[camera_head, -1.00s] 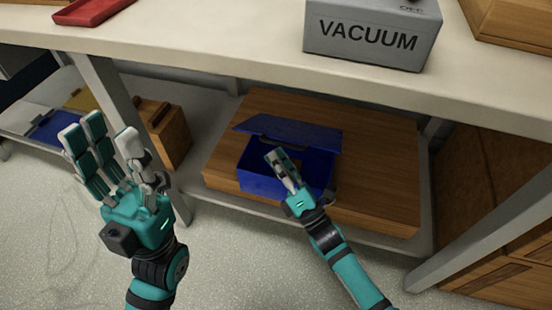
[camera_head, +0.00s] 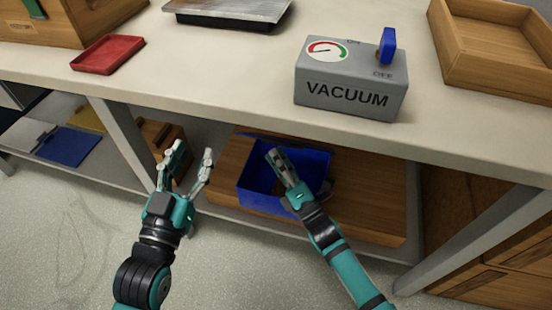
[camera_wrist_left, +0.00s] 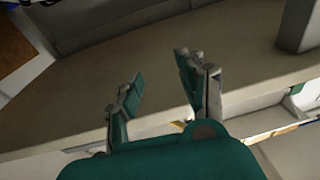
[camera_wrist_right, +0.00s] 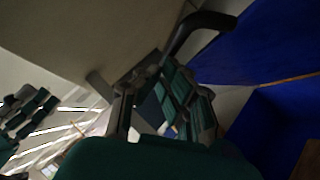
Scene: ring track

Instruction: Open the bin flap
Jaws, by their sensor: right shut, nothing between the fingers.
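The blue bin (camera_head: 262,201) sits on a wooden board on the shelf under the table. Its blue flap (camera_head: 312,160) stands raised at the back, and the bin's opening shows below it; the table edge is just above. In the right wrist view the flap (camera_wrist_right: 255,45) has a dark curved handle (camera_wrist_right: 205,22). My right gripper (camera_head: 277,154) is shut and empty, over the bin's opening and in front of the flap. Whether it touches the flap or handle is unclear. My left gripper (camera_head: 191,152) is open and empty, left of the bin; its fingers show apart in the left wrist view (camera_wrist_left: 157,75).
The table (camera_head: 220,95) overhangs the shelf and holds a grey vacuum box (camera_head: 345,95), a red tray (camera_head: 107,54) and a wooden tray (camera_head: 490,60). Table legs stand left and right (camera_head: 480,235) of the bin. The floor in front is clear.

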